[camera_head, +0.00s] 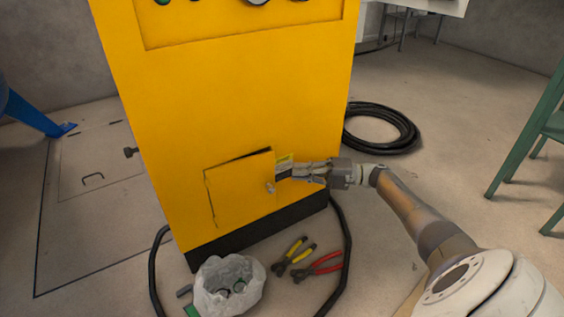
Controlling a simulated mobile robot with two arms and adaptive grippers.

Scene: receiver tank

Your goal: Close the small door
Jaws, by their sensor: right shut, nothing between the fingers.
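The small door (238,188) is a yellow panel low on the front of the yellow cabinet (240,95). It stands slightly ajar, with a dark gap along its top and left edges and a small metal knob near its right edge. My right gripper (285,171) is shut and empty, with its fingertips at the right edge of the door. Whether the fingers touch the door, I cannot tell. A small yellow label shows just above the fingertips. My left gripper is not in view.
A white bag (229,284), yellow-handled pliers (293,256) and red-handled pliers (318,267) lie on the floor before the cabinet. A black hose loops around them. A coiled black hose (382,128) lies behind to the right, near a green frame (535,125). The floor between is clear.

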